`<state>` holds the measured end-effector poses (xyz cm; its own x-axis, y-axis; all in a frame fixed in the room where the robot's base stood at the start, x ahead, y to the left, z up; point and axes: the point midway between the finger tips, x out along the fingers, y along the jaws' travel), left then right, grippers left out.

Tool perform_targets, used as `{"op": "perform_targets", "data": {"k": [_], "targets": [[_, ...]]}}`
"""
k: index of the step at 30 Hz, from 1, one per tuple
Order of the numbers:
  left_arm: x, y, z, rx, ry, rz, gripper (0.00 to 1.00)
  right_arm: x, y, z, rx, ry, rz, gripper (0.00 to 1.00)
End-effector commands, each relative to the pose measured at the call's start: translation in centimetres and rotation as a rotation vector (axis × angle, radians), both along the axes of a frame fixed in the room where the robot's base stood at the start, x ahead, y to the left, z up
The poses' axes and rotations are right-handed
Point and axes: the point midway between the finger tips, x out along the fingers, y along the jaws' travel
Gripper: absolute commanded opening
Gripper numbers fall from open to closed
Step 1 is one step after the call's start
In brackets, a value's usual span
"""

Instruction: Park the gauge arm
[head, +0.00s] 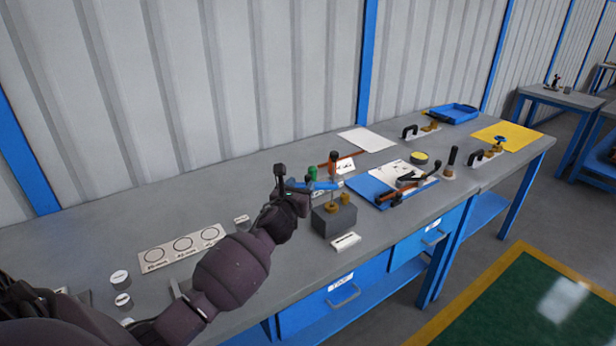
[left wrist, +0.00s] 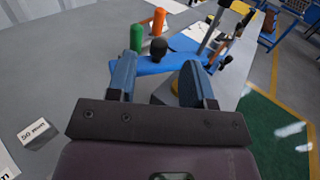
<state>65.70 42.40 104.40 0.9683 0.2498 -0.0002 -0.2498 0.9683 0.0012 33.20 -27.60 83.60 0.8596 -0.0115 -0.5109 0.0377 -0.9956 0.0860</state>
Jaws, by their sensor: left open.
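A bright blue bar (head: 320,186), which looks like the gauge arm, lies over a grey block (head: 334,219) with brass parts on the bench. My left gripper (head: 299,188) is at the left end of this bar. In the left wrist view the bar (left wrist: 145,66) runs across in front of my open fingers (left wrist: 158,66). A black ball knob (left wrist: 158,47) stands on the bar between the fingertips in the picture. I cannot tell whether the fingers touch it. My right gripper is not in view.
Green (head: 312,174) and orange (head: 333,165) handles stand just behind the bar. A blue tray (head: 363,189) with tools is to the right. A white label (head: 345,241) lies before the block. A card with circles (head: 183,247) lies left. The bench's back left is clear.

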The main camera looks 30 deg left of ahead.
Motion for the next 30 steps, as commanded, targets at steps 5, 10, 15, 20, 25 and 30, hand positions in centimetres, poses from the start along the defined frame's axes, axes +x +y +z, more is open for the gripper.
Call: {"op": "perform_targets", "data": {"k": [5,10,15,20,25,30], "targets": [[2.8,0.7,0.0,-0.002,-0.001,0.000,0.47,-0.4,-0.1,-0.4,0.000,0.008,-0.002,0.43],[4.7,1.2,0.0,-0.002,0.000,0.000,0.47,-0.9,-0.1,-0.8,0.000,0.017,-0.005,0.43],[5.7,1.4,-0.1,-0.001,0.001,0.000,0.47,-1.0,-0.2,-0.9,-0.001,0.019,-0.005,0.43],[6.0,1.5,0.0,-0.001,-0.001,-0.001,0.47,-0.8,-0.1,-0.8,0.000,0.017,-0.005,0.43],[5.9,1.5,0.0,-0.001,0.000,-0.001,0.47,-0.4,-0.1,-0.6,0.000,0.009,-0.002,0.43],[5.9,1.5,0.0,-0.001,0.000,-0.001,0.24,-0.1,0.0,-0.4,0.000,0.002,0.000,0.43]]}}
